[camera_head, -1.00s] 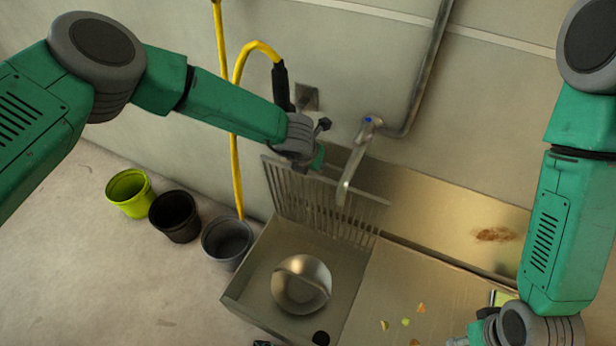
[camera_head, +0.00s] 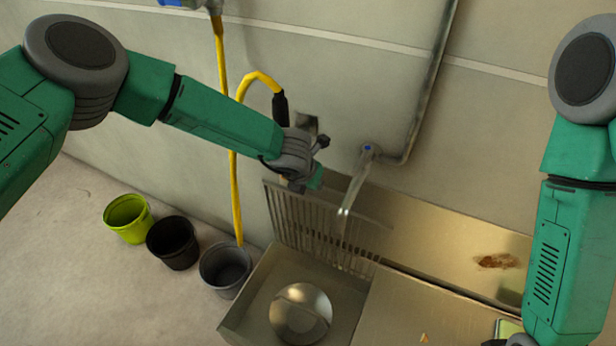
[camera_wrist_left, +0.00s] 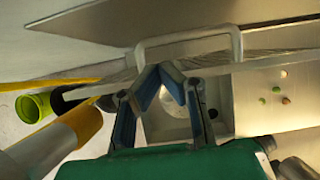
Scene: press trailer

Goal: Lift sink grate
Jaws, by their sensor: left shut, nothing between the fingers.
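The metal sink grate (camera_head: 315,232) stands upright along the back of the sink (camera_head: 262,290), its bars running up and down. My left gripper (camera_head: 314,178) is at the grate's top edge, shut with nothing between its fingers. In the left wrist view the blue fingertips (camera_wrist_left: 160,70) meet close to the thin edge of the grate (camera_wrist_left: 250,65). I cannot tell whether they touch it. My right arm comes down at the right, and its gripper is below the frame.
A faucet (camera_head: 352,195) hangs just right of my left gripper. A round metal bowl (camera_head: 300,312) lies in the sink. Green (camera_head: 128,219), black (camera_head: 173,243) and grey (camera_head: 226,271) buckets stand on the floor at left. A yellow hose (camera_head: 235,195) hangs behind my left arm.

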